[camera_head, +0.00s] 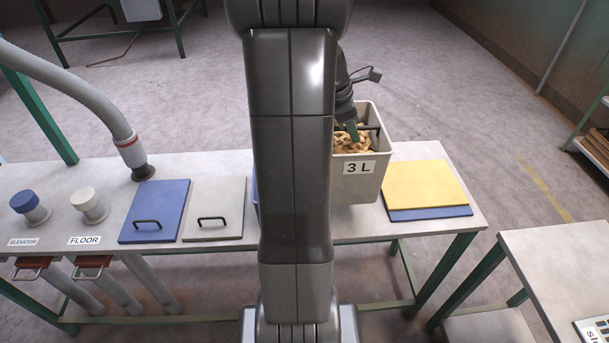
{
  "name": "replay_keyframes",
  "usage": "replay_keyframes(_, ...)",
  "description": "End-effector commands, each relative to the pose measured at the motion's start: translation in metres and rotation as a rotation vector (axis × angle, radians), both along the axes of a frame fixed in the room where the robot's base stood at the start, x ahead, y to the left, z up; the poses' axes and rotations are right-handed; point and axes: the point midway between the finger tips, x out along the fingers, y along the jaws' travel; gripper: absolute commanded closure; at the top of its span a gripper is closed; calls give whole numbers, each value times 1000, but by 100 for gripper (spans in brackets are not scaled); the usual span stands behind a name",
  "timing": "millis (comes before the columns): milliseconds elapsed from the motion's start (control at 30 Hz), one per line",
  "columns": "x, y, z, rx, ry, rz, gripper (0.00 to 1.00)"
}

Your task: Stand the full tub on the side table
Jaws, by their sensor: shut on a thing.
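The tub (361,183) is a beige-grey square container labelled "3 L", in the right half of the view next to my arm. It looks full of tan nuts (354,144) almost to the rim. My gripper (354,134) comes down into its top and is shut on the tub; the exact grip is partly hidden. The tub is upright over the long table; I cannot tell whether its base touches it. My arm hides its left side. A second table (555,250), probably the side table, is at the lower right, with a partly cut-off label plate.
The long table (340,228) carries a blue lid (154,211) and a grey lid (214,209) with handles, yellow and blue panels (425,185), and capped pipes marked ELEVATOR and FLOOR. A hose (100,105) stands at left. A floor gap separates the tables.

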Motion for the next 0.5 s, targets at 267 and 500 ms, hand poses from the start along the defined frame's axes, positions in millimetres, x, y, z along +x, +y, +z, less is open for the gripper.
replay_keyframes(267, 0, 0, -28, -2, 2, 1, 100)
replay_keyframes(500, 1, 0, -57, -2, -2, 1, 100)
